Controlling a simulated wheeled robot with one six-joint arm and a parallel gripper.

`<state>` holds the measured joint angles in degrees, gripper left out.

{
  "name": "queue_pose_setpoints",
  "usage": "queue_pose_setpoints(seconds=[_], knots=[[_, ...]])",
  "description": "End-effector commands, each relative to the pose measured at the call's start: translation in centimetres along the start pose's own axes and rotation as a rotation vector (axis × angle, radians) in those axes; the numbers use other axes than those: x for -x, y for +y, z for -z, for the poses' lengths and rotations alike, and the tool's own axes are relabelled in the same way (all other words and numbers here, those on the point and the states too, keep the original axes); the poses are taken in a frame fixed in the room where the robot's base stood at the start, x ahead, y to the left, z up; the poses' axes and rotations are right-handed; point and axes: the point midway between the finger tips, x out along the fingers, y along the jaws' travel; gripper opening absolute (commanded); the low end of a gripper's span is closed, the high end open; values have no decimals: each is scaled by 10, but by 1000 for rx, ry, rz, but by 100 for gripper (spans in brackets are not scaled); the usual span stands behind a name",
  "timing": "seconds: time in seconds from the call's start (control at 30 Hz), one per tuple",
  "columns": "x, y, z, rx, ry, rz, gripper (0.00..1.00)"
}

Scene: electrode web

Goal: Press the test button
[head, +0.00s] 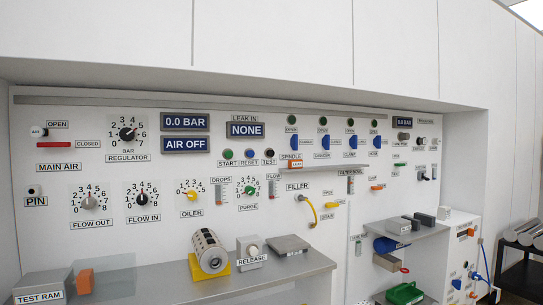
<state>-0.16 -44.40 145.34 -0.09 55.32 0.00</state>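The test button is a dark round push button (269,153) above a small label reading TEST. It sits on the upright white panel, at the right end of a row of three buttons. The green START button (228,154) and the blue RESET button (251,154) are to its left. A display reading NONE (245,130), labelled LEAK IN, is just above the row. My gripper is not in view, and nothing touches or covers the test button.
A grey shelf (150,287) juts out below the panel, carrying a RELEASE block (251,252), a metal cylinder on a yellow base (210,252) and an orange block (84,282). A narrow ledge (322,168) is right of the buttons. The panel front near the buttons is clear.

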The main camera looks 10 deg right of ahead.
Motion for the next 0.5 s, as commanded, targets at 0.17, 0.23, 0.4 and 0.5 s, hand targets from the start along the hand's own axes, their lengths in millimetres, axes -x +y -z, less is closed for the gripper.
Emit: queue_pose_setpoints(seconds=[0.17,0.23,0.4,0.5], knots=[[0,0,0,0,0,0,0],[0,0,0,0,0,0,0],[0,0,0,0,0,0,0],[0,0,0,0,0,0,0]])
